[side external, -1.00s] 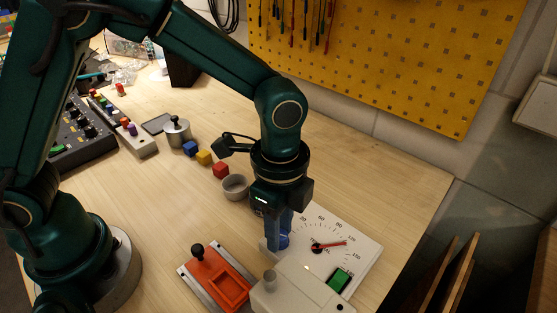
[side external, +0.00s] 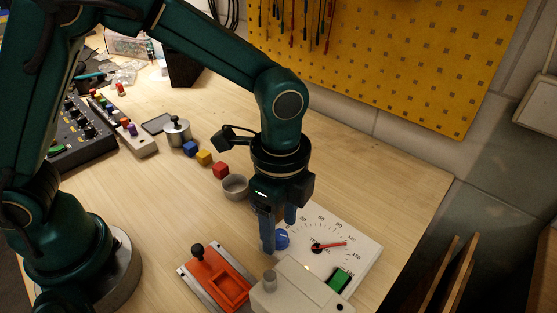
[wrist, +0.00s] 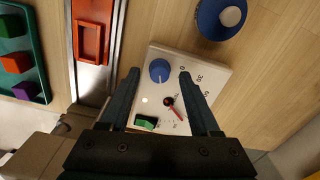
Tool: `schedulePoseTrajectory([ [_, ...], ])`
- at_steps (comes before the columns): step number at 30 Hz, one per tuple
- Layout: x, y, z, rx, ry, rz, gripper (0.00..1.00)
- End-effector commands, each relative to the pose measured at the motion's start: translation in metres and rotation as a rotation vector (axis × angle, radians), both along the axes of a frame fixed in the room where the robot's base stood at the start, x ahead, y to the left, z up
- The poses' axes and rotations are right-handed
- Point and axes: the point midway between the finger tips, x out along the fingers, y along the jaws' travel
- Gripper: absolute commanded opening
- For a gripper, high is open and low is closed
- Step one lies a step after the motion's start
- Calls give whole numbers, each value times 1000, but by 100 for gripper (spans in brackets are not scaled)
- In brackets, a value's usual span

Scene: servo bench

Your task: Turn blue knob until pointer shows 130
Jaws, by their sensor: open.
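The blue knob (side external: 282,240) stands on the left part of a white dial panel (side external: 365,262). It also shows in the wrist view (wrist: 159,70), with a small white mark on it. The red pointer (side external: 333,245) on the panel points close to the 120 mark, on a scale with 30, 60, 90, 120 and 150. My gripper (side external: 279,236) is open, its two fingers apart at the knob. In the wrist view the knob appears between the fingertips of my gripper (wrist: 159,74). Whether the fingers touch it cannot be told.
A grey box (side external: 292,291) stands close in front of the panel. A green part (side external: 340,279) sits at the panel's lower edge. An orange fixture (side external: 217,278) with a black handle lies to the left. A grey cup (side external: 235,187) and small cubes (side external: 204,157) stand behind.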

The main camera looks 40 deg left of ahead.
Motion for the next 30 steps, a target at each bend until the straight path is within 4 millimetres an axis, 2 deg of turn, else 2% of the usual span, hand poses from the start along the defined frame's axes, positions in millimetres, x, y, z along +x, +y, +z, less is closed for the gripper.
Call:
schedulePoseTrajectory([
  [3,1,0,19,-4,-7,0,63],
  [9,1,0,39,-2,-4,0,63],
  [20,1,1,41,-1,-2,4,63],
  [22,5,4,48,-11,-21,21,63],
  [26,14,20,75,-45,-92,79,63],
  [30,9,50,108,-85,-185,209,63],
])
